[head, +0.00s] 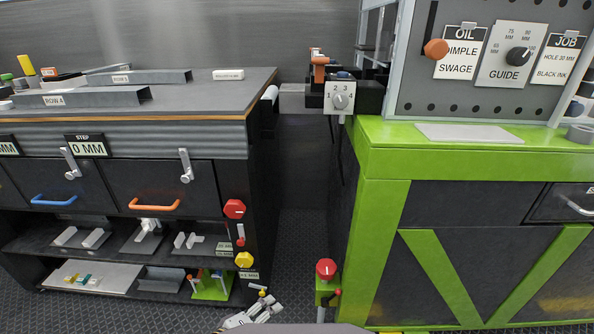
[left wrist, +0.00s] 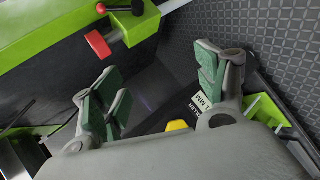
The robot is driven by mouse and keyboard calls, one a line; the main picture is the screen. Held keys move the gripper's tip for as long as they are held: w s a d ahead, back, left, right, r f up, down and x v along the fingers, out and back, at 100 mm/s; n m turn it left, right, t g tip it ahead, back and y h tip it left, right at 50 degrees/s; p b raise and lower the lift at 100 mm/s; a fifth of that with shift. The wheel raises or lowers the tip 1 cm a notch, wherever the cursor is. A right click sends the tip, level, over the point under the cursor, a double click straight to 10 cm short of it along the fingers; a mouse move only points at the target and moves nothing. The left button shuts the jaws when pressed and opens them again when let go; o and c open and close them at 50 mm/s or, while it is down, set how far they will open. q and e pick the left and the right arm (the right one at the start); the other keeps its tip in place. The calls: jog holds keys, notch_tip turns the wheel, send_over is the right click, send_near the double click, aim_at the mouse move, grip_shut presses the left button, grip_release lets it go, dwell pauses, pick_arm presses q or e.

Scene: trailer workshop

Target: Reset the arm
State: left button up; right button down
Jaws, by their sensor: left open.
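My left gripper (head: 264,305) is low at the bottom centre of the head view, at the lower right corner of the left cabinet. In the left wrist view my left gripper (left wrist: 158,88) has its green-padded fingers spread wide apart. Nothing is between them; dark floor and cabinet surfaces show behind. My right gripper is in neither view.
The left cabinet has a red knob (head: 234,209) and a yellow knob (head: 244,260) on its right edge. A green block with a red knob (head: 326,268) stands at the green workbench (head: 382,230). A narrow gap separates the two.

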pick_arm(q)
jog(key=s+a+m+g+y+p, duration=0.1)
jog(key=s+a+m+g+y, duration=0.4)
jog(key=s+a+m, duration=0.5)
jog(key=a+m+y, duration=0.1)
jog(key=a, duration=0.2)
jog(key=shift+a+g+y, duration=0.3)
jog(key=shift+y, duration=0.1)
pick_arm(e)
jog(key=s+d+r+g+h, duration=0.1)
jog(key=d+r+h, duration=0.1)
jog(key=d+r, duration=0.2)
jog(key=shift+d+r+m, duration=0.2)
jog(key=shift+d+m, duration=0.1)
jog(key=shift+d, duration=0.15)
pick_arm(q)
jog(key=shift+w+f+p, duration=0.2)
jog(key=shift+p, duration=0.45)
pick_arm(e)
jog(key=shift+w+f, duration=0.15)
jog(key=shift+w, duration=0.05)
